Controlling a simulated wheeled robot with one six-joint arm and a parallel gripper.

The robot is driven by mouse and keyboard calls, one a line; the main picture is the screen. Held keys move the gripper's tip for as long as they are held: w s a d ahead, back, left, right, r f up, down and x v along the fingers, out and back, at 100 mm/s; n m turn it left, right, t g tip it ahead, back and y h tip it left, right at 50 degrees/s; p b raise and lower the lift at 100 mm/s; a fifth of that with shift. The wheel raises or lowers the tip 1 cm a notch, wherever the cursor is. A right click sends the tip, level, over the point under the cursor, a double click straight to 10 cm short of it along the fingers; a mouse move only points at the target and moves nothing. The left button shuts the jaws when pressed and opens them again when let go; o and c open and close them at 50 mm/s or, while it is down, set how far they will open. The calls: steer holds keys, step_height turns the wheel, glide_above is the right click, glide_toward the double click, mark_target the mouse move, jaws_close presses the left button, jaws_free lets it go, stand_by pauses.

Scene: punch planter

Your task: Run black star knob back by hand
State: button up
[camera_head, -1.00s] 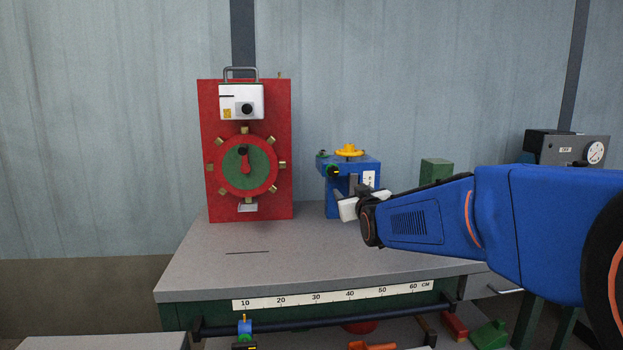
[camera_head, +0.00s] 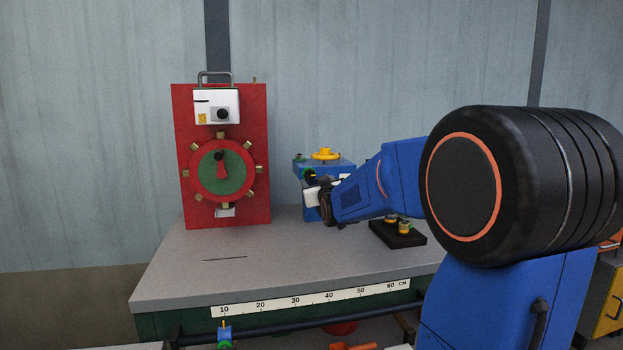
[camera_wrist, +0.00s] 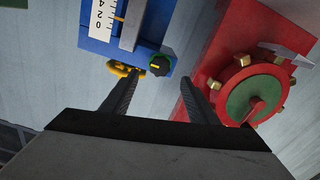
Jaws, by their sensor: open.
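A small black knob (camera_head: 309,174) with a green ring is on the front of a blue punch device (camera_head: 340,166). In the wrist view the knob (camera_wrist: 158,65) shows a yellow mark on its face; I cannot make out a star shape. A yellow handwheel (camera_head: 323,154) sits on top of the device, and it shows in the wrist view too (camera_wrist: 125,69). My gripper (camera_wrist: 162,79) is open and empty, its fingertips just short of the knob in the picture, one to each side. In the head view my gripper and wrist hide the device's lower front.
A red panel (camera_head: 258,125) with a round dial stands to the left, carrying a white box (camera_head: 216,106) with a black knob. A black plate (camera_head: 398,238) with brass pieces lies at right. The front left of the grey bench (camera_head: 180,280) is clear.

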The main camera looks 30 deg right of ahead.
mark_target(310, 175)
steer(key=shift+x, duration=3.45)
steer(key=shift+c, duration=0.2)
steer(key=c, duration=1)
